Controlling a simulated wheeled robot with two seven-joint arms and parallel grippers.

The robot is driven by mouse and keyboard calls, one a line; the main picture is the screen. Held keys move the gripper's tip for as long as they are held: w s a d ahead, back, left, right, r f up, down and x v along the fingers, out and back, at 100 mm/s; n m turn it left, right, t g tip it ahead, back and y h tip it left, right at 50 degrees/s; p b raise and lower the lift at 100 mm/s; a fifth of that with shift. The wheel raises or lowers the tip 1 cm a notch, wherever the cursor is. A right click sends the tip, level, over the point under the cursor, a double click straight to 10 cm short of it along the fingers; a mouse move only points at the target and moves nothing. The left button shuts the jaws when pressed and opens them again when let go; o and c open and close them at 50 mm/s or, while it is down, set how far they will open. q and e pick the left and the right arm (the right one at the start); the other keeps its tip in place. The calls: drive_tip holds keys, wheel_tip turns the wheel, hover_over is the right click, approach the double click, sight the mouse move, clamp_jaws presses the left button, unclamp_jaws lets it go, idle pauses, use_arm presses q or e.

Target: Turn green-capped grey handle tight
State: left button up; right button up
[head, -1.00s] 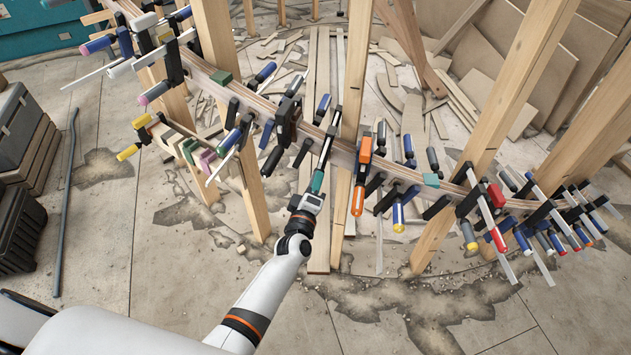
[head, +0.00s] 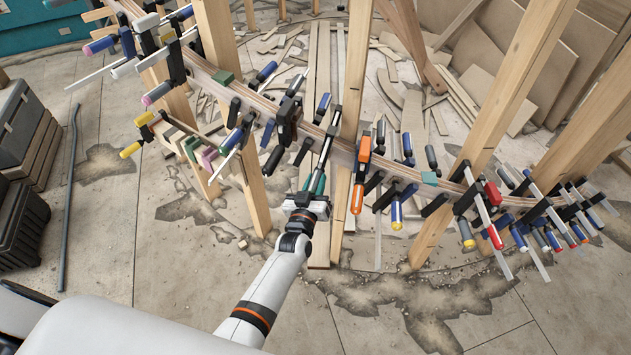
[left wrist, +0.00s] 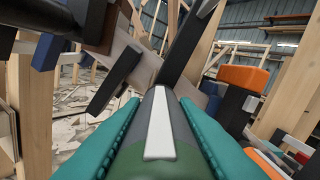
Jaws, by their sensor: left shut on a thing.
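The grey handle (left wrist: 158,105) runs up the middle of the left wrist view. It has a white stripe along it and a dark green cap (left wrist: 160,158) at the near end. My left gripper (left wrist: 157,98) has a teal finger on each side of the handle and is shut on it. In the head view my left gripper (head: 317,186) is at the lower end of a dark clamp bar (head: 325,151), below the curved wooden stringer (head: 343,151). The fingers hide most of the handle there. My right gripper is not in view.
An orange clamp (head: 364,150) hangs close to the right of my left gripper. Several other clamps with blue, red and yellow-ended handles line the stringer. Upright wooden posts (head: 353,80) stand along it. The floor in front is open, with debris patches.

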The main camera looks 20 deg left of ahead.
use_arm(q)
drive_tip(key=shift+f+m, duration=0.1)
drive_tip(key=shift+m, duration=1.5)
drive_tip(key=o, duration=1)
drive_tip(key=s+b, duration=0.1)
drive_tip(key=s, duration=1.1)
drive_tip(key=shift+d, duration=0.2)
drive_tip(key=shift+s, duration=0.15)
